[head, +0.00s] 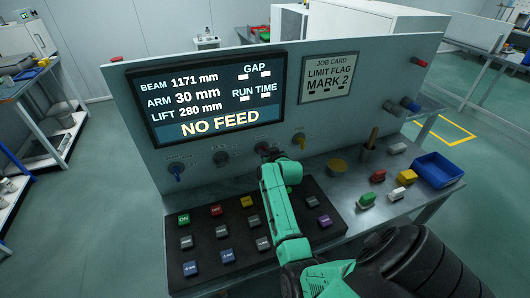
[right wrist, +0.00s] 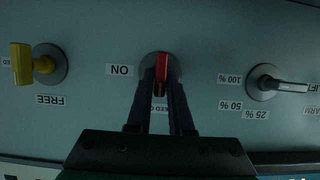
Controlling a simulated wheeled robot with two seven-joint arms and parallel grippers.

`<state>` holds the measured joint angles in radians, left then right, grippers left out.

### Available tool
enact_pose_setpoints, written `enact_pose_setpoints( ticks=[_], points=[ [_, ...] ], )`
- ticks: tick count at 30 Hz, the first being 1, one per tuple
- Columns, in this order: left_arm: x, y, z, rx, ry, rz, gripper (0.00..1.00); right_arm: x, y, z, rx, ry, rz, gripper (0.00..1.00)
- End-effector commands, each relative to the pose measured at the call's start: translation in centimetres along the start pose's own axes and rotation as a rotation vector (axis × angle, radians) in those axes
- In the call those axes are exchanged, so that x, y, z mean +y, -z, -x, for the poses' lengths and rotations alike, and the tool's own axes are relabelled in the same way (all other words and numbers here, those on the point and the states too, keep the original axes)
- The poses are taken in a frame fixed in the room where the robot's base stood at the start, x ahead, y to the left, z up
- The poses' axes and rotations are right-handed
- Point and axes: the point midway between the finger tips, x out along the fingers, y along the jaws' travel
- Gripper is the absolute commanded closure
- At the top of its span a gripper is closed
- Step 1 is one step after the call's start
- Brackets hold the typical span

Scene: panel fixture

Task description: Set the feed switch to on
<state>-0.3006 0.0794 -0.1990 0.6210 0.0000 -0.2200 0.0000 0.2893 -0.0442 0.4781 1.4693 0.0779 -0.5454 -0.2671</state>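The feed switch (right wrist: 162,72) is a red handle on a round grey base in the upside-down right wrist view. Its handle stands vertical in that picture, with the ON label (right wrist: 122,70) to its left. A label below it is partly hidden by my fingers. My right gripper (right wrist: 161,92) has one finger on each side of the red handle and looks closed on it. In the head view my right gripper (head: 268,153) is at the panel (head: 330,125), hiding the switch. The screen (head: 210,95) reads NO FEED. My left gripper is not in view.
A yellow knob (head: 299,140) and a black knob (head: 221,158) flank the switch; a blue knob (head: 177,171) is further left. Below lies a keypad (head: 205,220) with several buttons.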

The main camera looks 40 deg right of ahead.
Motion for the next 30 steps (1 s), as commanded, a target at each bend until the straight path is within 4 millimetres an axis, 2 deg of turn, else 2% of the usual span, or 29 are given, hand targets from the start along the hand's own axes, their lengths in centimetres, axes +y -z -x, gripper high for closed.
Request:
enact_pose_setpoints(
  ticks=[16,24,30],
  points=[
    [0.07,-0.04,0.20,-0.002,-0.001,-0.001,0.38,0.22,-0.04,0.05,-0.002,0.028,-0.070,1.00],
    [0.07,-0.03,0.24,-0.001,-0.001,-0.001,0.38,0.48,-0.16,0.01,-0.003,0.101,-0.242,1.00],
    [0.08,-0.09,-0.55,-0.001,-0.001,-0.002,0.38,0.69,-0.40,-0.10,-0.002,0.172,-0.416,1.00]
  ],
)
